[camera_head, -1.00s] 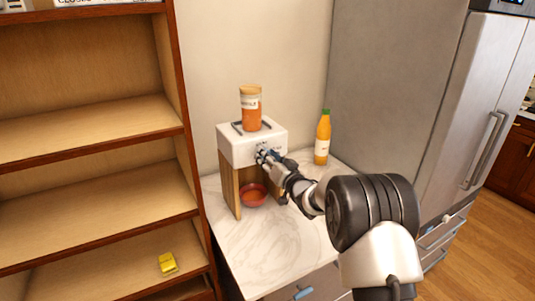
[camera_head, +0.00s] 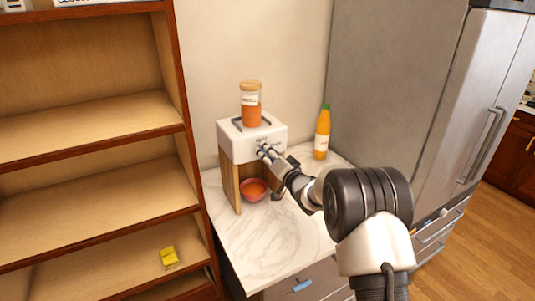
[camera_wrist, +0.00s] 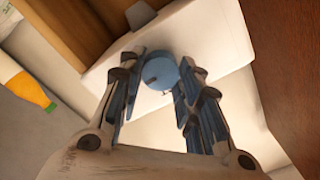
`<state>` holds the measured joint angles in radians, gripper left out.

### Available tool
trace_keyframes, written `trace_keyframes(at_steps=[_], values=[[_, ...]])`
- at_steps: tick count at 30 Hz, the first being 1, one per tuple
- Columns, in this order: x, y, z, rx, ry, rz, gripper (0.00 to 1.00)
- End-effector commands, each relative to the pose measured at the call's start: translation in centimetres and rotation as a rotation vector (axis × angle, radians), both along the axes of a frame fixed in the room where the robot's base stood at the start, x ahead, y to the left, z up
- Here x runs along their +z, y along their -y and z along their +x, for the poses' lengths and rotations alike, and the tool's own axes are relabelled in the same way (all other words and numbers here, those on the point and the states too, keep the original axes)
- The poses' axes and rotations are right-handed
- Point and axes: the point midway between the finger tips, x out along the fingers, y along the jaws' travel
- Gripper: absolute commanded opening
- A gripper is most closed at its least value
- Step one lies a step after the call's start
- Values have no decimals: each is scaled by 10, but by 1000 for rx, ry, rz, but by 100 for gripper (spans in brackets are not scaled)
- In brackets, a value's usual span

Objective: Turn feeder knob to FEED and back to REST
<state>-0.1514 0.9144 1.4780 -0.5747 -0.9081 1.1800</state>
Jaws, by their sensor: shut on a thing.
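The feeder has a white head (camera_head: 237,147) on wooden side panels and stands on the marble counter. A jar of orange contents (camera_head: 251,110) sits upright on top of it. A reddish bowl (camera_head: 254,190) with orange contents stands underneath. My gripper (camera_head: 265,152) is at the feeder's front face and covers the knob in the head view. In the wrist view the round blue knob (camera_wrist: 160,73) lies between the fingertips of my gripper (camera_wrist: 160,66), which is shut on it. A dark mark shows on the knob; the FEED and REST labels are not readable.
An orange bottle with a green cap (camera_head: 322,134) stands right of the feeder. The marble counter (camera_head: 270,250) is clear in front. A wooden shelf (camera_head: 85,200) with a small yellow object (camera_head: 169,257) is at left, a steel fridge (camera_head: 470,120) at right.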

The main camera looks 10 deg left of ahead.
Motion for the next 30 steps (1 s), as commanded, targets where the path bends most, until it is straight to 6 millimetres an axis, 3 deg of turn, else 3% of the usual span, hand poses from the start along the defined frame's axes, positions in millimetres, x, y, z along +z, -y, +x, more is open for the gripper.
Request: trace_keyframes(at_steps=[4,5,13,24,30], values=[[0,0,0,0,-1,2,8],[0,0,0,0,-1,1,34],[0,0,0,0,0,0,52],[0,2,-2,0,0,0,52],[1,16,-22,-1,-1,-1,52]])
